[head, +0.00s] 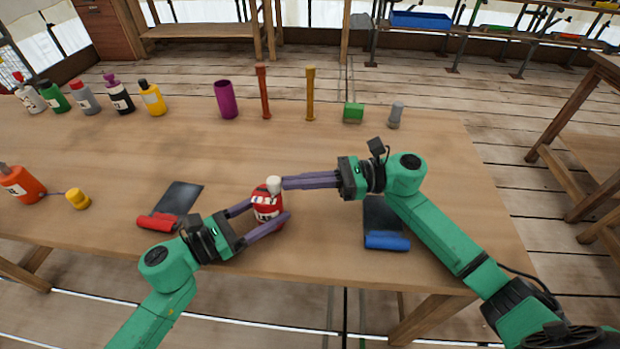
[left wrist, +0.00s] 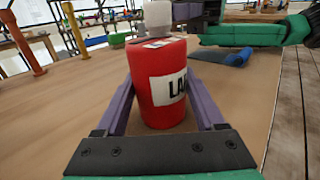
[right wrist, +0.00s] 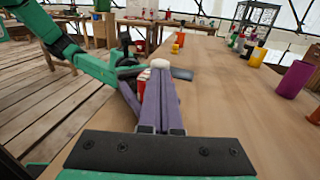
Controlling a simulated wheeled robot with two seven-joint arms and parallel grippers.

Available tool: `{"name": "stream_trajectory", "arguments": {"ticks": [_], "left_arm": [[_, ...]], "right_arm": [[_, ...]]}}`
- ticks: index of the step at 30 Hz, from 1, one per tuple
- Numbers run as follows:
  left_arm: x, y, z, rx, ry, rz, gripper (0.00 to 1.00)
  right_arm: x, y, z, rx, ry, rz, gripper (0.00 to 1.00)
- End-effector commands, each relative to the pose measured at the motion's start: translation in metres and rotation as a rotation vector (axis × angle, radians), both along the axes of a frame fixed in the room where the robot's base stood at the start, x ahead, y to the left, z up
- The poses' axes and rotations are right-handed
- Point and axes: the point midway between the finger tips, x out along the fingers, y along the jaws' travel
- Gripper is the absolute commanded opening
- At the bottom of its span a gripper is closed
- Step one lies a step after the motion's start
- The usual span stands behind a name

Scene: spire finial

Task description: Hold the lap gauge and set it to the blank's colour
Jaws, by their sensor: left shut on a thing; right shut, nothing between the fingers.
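The lap gauge (head: 267,209) is a red cylinder with a white label and a white knob on top (head: 274,184). It stands upright near the table's front, and its label shows in the left wrist view (left wrist: 160,88). My left gripper (head: 264,222) is shut on its body, one finger on each side. My right gripper (head: 284,183) is shut and empty, fingertips at the white knob from the right. In the right wrist view the knob (right wrist: 160,63) shows just past the fingertips; I cannot tell whether they touch. I cannot tell which piece is the blank.
A purple cup (head: 227,100), red-brown spindle (head: 264,95), yellow spindle (head: 310,95), green block (head: 353,112) and grey piece (head: 395,115) stand behind. Several bottles are at the back left. Dark pads with a red roll (head: 158,222) and a blue roll (head: 387,241) lie in front.

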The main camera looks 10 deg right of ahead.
Motion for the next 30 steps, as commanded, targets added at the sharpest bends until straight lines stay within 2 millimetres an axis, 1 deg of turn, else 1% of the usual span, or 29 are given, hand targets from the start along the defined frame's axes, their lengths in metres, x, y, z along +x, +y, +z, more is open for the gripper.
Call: {"name": "stream_trajectory", "arguments": {"ticks": [5,11,20,23,25,29,30], "left_arm": [[0.0,0.0,0.0,0.0,0.0,0.0,0.07],[0.0,0.0,0.0,0.0,0.0,0.0,0.07],[0.0,0.0,0.0,0.0,0.0,0.0,0.07],[0.0,0.0,0.0,0.0,0.0,0.0,0.07],[0.0,0.0,0.0,0.0,0.0,0.0,0.07],[0.0,0.0,0.0,0.0,0.0,0.0,0.07],[0.0,0.0,0.0,0.0,0.0,0.0,0.07]], "right_arm": [[0.0,0.0,0.0,0.0,0.0,0.0,0.0],[0.005,0.014,0.001,0.001,-0.002,0.001,0.0],[0.005,0.013,0.0,0.0,-0.001,0.0,0.0],[0.005,0.003,0.0,-0.003,-0.001,-0.002,0.0],[0.003,-0.011,-0.001,-0.003,0.001,-0.002,0.0],[0.0,-0.048,-0.001,-0.005,0.002,-0.003,0.0],[-0.002,-0.06,-0.001,-0.005,0.001,-0.003,0.0]]}}
